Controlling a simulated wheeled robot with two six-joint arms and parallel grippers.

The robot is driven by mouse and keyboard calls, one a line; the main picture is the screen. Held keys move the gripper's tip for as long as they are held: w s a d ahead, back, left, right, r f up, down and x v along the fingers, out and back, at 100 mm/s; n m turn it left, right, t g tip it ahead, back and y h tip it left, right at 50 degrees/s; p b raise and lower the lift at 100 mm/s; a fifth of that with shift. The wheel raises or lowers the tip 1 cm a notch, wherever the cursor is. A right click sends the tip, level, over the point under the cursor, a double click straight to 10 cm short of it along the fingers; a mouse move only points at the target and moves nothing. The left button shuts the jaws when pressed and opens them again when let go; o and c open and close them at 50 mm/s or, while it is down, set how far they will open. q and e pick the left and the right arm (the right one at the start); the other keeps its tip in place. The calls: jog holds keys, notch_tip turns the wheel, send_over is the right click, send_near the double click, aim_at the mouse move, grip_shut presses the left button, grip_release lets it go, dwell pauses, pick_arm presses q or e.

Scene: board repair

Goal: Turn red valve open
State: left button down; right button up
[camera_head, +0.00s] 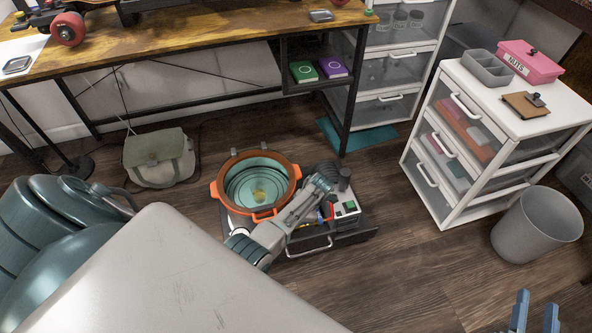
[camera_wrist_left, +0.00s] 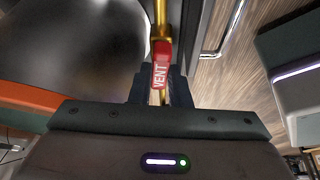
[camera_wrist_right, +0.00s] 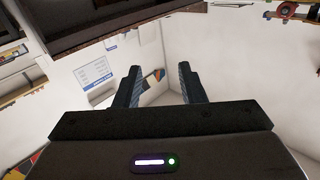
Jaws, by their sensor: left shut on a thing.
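The red valve handle, marked VENT, shows in the left wrist view (camera_wrist_left: 161,66) on a brass pipe. In the head view a small bit of red (camera_head: 326,212) shows beside the orange-rimmed pot (camera_head: 222,187), partly hidden by my left arm. My left gripper (camera_wrist_left: 160,88) is shut on the red handle, its fingers on either side. In the head view its fingers are mostly hidden by my arm. My right gripper (camera_head: 535,312) is at the bottom right of the head view, away from the valve. In the right wrist view (camera_wrist_right: 158,84) its fingers are apart and empty.
The pot stands on a low base with a black-and-green control box (camera_head: 346,210) and a metal handle. A wooden desk (camera_head: 190,42) is behind, with a bag (camera_head: 160,160) on the floor. A white drawer unit (camera_head: 452,214) and grey bin (camera_head: 535,225) stand right.

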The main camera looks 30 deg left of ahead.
pick_arm(q)
jog(key=shift+n, duration=0.7)
pick_arm(e)
jog(key=shift+s+f+g, duration=0.2)
jog(key=shift+f+g, duration=0.2)
jog(key=shift+f, duration=0.3)
pick_arm(q)
jog(key=shift+h, duration=0.3)
jog(key=c, duration=1.4)
grip_release()
jog(key=shift+o, duration=0.2)
jog(key=shift+r, duration=0.1)
